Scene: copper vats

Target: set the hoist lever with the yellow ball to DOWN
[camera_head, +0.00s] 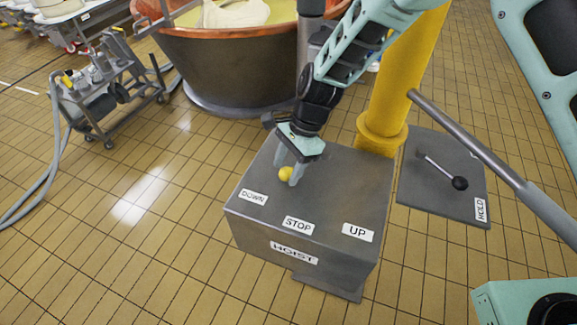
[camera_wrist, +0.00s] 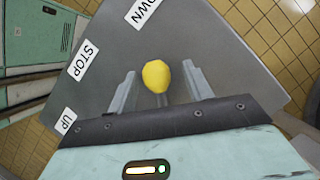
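The yellow ball (camera_head: 286,173) of the hoist lever is over the top of the grey HOIST box (camera_head: 325,190), nearest the DOWN label (camera_head: 253,197) in the head view. The STOP label (camera_head: 298,224) and the UP label (camera_head: 357,232) are farther to the right. My gripper (camera_head: 288,172) points down at the ball. In the wrist view, the ball (camera_wrist: 156,76) lies between the two fingertips of my gripper (camera_wrist: 160,80), with a gap showing on each side. The fingers are open.
A yellow post (camera_head: 395,85) stands behind the box. To the right is a grey HOLD plate (camera_head: 440,195) with a black-knobbed lever (camera_head: 445,172). A large copper vat (camera_head: 225,60) is behind, and a wheeled pump cart (camera_head: 105,95) at left. Tiled floor at left is clear.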

